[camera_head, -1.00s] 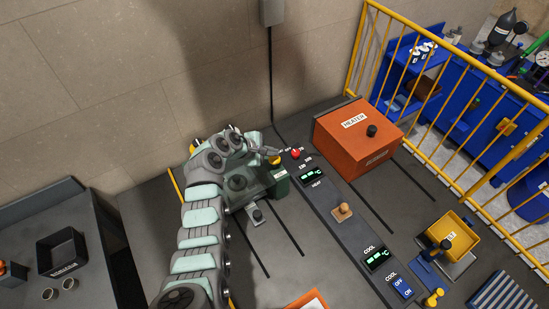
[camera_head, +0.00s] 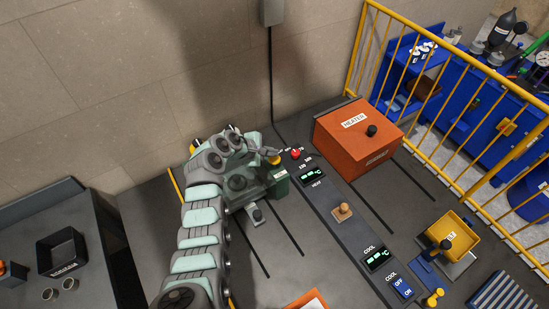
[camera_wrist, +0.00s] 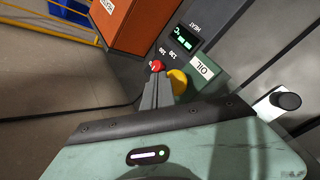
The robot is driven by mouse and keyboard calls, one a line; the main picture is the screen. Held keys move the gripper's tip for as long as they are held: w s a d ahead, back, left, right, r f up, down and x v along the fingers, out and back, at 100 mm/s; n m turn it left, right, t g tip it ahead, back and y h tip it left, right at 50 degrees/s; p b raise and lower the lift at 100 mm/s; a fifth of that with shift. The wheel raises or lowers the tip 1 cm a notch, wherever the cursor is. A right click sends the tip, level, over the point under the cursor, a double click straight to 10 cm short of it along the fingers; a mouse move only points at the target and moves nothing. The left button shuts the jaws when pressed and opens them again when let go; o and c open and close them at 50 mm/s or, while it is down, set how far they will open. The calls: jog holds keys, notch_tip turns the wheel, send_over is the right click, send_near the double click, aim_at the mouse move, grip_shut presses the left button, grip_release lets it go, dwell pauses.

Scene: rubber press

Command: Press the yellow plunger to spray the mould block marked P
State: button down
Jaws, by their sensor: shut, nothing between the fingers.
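The yellow plunger (camera_head: 274,160) sits on top of the green box labelled OIL (camera_head: 279,183); the plunger also shows in the wrist view (camera_wrist: 179,82), with the OIL label (camera_wrist: 205,68) beside it. My gripper (camera_head: 281,153) is shut and empty, above the control strip's far end. In the wrist view its grey fingers (camera_wrist: 157,80) lie just left of the plunger and partly overlap it; I cannot tell whether they touch. I cannot make out a mould block marked P in either view.
A red dial knob (camera_head: 295,154) lies just beyond the fingertips. The orange heater box (camera_head: 345,150) stands to the right. A small fixture with a dark knob (camera_head: 257,215) is in front of the OIL box. A control strip with a wooden knob (camera_head: 343,209) runs towards the front.

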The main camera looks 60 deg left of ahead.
aim_at(275, 158)
jog(key=shift+f, duration=0.3)
jog(key=shift+f+b, duration=0.65)
jog(key=shift+f, duration=0.65)
dwell(1.1)
jog(key=shift+r, duration=0.1)
jog(key=shift+r+p, duration=1.6)
jog(key=shift+p, duration=0.2)
notch_tip(275, 158, up, 5)
jog(key=p, duration=0.5)
jog(key=shift+r, duration=0.1)
